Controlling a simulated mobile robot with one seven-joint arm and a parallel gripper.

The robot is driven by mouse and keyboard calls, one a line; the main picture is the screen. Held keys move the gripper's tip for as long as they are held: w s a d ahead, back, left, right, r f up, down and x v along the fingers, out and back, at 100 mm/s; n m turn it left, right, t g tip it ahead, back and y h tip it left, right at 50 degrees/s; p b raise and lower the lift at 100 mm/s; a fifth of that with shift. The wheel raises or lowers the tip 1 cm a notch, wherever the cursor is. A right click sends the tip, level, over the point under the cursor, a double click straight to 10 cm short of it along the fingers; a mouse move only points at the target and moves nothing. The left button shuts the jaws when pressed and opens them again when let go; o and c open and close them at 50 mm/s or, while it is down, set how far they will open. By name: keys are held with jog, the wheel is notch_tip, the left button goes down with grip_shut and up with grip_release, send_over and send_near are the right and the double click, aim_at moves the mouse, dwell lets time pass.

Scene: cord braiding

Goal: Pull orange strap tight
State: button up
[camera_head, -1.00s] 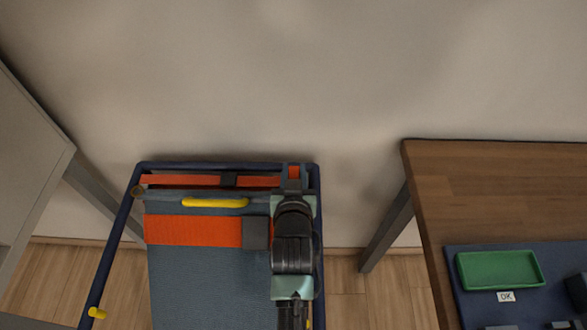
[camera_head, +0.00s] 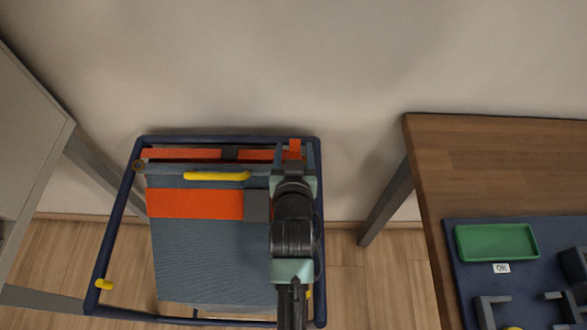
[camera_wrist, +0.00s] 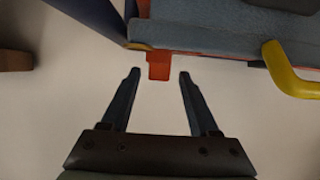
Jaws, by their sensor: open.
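A wide orange strap (camera_head: 195,204) runs across a blue-grey padded panel (camera_head: 215,260) into a dark grey buckle (camera_head: 257,205). Its short orange free end (camera_head: 295,148) shows at the panel's upper right, in front of my gripper (camera_head: 296,152). In the wrist view the strap end (camera_wrist: 158,68) hangs from the panel's edge. My gripper (camera_wrist: 160,75) is open there, with the strap end just ahead of and between its two fingertips. I cannot tell whether the fingers touch it. My arm hides part of the panel's right side.
A dark blue tubular frame (camera_head: 117,225) surrounds the panel. A yellow handle (camera_head: 216,176) lies on the panel's top, and it also shows close by in the wrist view (camera_wrist: 285,72). A wooden table (camera_head: 500,165) with a green tray (camera_head: 496,242) stands at the right.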

jog(key=p+v, duration=0.1)
jog(key=v, duration=0.9)
jog(key=shift+s+r, duration=0.2)
jog(key=shift+s, duration=0.15)
jog(key=w+r+t, duration=0.4)
jog(key=r, duration=1.1)
jog(key=w+r+t, duration=0.3)
jog(key=r, duration=1.2)
jog(key=s+r+t+p, duration=0.2)
jog(key=s+r+p, duration=0.1)
jog(key=r, duration=1)
jog(key=s+r+t+p, duration=0.2)
jog(key=r+p, duration=0.4)
jog(key=r, duration=0.7)
jog(key=s+r+t+p, duration=0.2)
jog(key=s+r+p, duration=0.2)
jog(key=r, duration=0.9)
jog(key=shift+s+d+r+t+p, duration=0.2)
jog(key=shift+s+r+t+p, duration=0.2)
jog(key=shift+p, duration=0.35)
